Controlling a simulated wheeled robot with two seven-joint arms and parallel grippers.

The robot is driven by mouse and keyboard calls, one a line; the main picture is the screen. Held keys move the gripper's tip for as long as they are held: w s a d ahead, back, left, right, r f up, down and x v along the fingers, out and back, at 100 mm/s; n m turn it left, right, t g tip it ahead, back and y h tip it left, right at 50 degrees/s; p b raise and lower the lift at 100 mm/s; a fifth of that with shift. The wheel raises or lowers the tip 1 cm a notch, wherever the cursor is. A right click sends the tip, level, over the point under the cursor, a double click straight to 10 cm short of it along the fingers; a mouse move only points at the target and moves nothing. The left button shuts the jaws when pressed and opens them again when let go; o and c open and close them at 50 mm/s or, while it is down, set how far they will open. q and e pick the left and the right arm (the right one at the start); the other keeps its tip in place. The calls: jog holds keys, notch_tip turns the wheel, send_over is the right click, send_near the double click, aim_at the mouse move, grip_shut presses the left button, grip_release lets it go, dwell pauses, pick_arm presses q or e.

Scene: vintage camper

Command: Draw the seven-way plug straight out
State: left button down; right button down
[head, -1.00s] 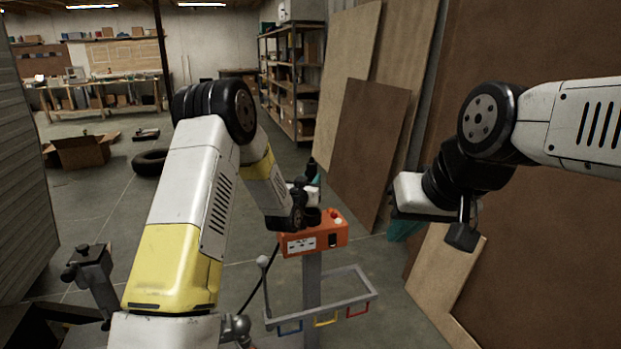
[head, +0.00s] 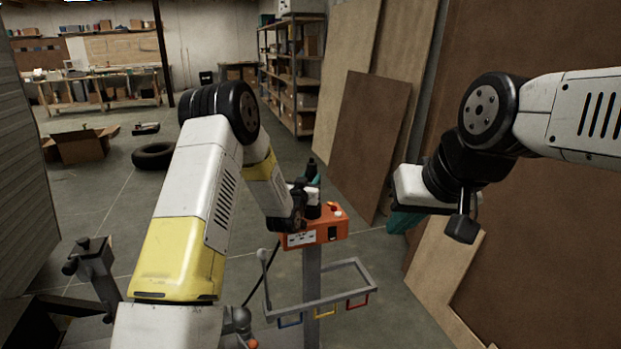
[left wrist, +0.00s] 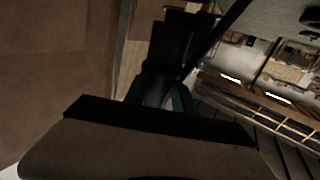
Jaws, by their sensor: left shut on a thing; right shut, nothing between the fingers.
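An orange box (head: 327,232) with white outlets and a dark switch on its front tops a grey post (head: 312,270). The left wrist view shows the dark plug (left wrist: 172,45) between teal fingers (left wrist: 180,98). The socket is hidden, so I cannot tell whether the plug is seated. My right gripper (head: 402,221) is shut and empty, to the right of the box.
A grey rail frame (head: 345,300) with blue, yellow and red hooks surrounds the post low down. A dark cable (head: 258,285) hangs to its left. Wooden panels (head: 370,140) lean at the right. A tyre (head: 153,155) and a cardboard box (head: 80,147) lie on open floor.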

aim_at(310, 168)
dwell(0.5)
pick_arm(q)
jog(key=shift+r, duration=1.95)
